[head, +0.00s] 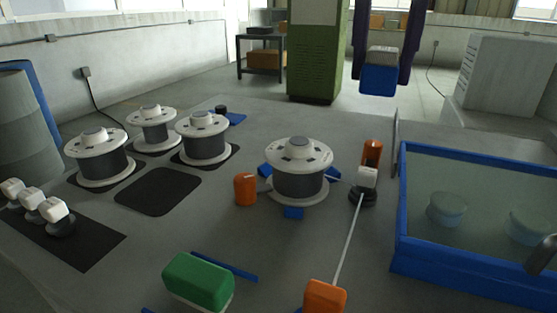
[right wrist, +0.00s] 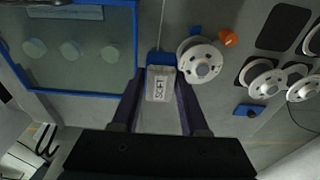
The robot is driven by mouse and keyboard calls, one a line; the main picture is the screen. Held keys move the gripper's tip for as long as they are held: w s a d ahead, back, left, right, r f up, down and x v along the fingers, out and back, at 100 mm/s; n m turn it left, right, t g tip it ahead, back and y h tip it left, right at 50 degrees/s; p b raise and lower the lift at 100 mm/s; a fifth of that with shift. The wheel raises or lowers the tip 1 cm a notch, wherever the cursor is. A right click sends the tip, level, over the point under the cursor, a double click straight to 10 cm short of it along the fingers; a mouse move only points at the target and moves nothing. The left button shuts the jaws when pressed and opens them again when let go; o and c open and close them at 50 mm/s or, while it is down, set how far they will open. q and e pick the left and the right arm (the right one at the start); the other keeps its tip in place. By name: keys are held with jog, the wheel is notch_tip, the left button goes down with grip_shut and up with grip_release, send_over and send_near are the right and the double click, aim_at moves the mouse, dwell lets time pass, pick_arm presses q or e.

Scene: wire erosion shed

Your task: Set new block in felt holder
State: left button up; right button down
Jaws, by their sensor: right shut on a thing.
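My right gripper (head: 383,62) is shut on a block at the back of the head view, beyond the table's far edge. The block (head: 379,80) has a pale grey upper part and a blue lower part. In the right wrist view the block (right wrist: 160,88) sits between the two dark fingers, and its pale face bears lettering that seems to read "SOFT". Nothing in view is clearly recognisable as the felt holder. A green block-like piece (head: 199,281) with a pale underside lies at the front of the table. My left gripper is not in view.
A blue-rimmed tank (head: 402,215) stands at the right. A large spool (head: 299,170) stands mid-table, with several more at the left near a bare black mat (head: 158,191). A thin rod or wire (head: 348,235) runs from an orange piece (head: 325,296) to a white-topped black piece (head: 367,178).

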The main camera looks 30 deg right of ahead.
jog(key=b, duration=0.2)
send_over(352, 224)
notch_tip(352, 224, down, 5)
jog(key=f, duration=0.9)
jog(key=shift+s+a+f, duration=0.15)
jog(key=shift+s+f, duration=0.1)
jog(key=shift+f, duration=0.15)
notch_tip(352, 224, down, 4)
jog(key=shift+f, duration=0.25)
jog(key=shift+f, duration=0.2)
jog(key=shift+c, duration=2.1)
grip_release()
jog(key=shift+r, duration=0.1)
